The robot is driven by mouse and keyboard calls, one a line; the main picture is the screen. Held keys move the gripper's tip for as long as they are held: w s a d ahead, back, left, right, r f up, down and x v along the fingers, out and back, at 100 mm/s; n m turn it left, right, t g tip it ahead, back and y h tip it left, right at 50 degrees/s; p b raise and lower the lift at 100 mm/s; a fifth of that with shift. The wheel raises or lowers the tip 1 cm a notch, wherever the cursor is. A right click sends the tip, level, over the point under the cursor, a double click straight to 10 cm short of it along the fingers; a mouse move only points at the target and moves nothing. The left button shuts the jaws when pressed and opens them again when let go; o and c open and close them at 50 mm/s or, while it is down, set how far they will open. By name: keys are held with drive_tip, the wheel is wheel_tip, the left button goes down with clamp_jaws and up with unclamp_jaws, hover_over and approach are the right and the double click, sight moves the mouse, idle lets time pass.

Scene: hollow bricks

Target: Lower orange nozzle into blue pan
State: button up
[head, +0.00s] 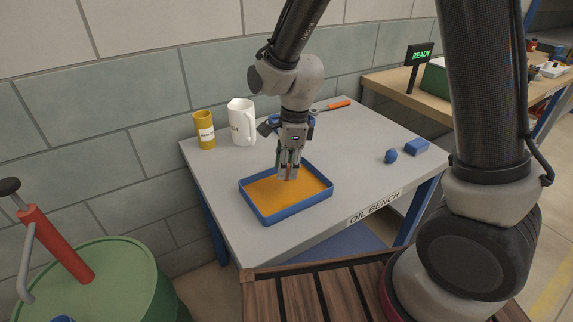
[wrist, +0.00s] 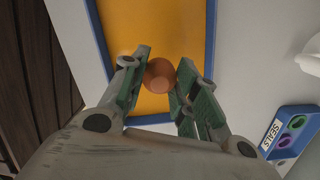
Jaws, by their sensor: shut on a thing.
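The blue pan (head: 266,218) lies on the grey bench, with an orange-yellow surface filling its inside. The nozzle shows as a round, brownish-orange end against the orange-yellow inside of the pan (wrist: 209,50). Its lower end is hidden, so I cannot tell whether it touches the pan's bottom.
A yellow can (head: 204,130) and a white jug (head: 241,122) stand at the bench's back left. An orange-handled tool (head: 339,104) lies at the back. A blue ball-like object (head: 391,157) and a blue block (head: 416,147) sit right. A tray labelled SEALS (wrist: 290,135) is near the pan.

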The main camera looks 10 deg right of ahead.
drive_tip(key=o, duration=1.1)
wheel_tip(320, 180, up, 11)
drive_tip(key=d, duration=0.1)
drive_tip(key=s+d+r+n+t, duration=0.1)
drive_tip(key=s+d+r+n, duration=0.2)
drive_tip(key=s+d+n, duration=0.2)
drive_tip(key=s+d+r+n+t+h, duration=0.1)
drive_tip(key=s+d+r+n, duration=0.3)
drive_tip(key=d, duration=0.8)
drive_tip(key=s+d+r+n+t, duration=0.2)
drive_tip(key=s+d+r+n, duration=0.2)
drive_tip(key=s+d+n, duration=0.4)
drive_tip(key=shift+d+n, duration=0.3)
drive_tip(key=shift+n, duration=0.2)
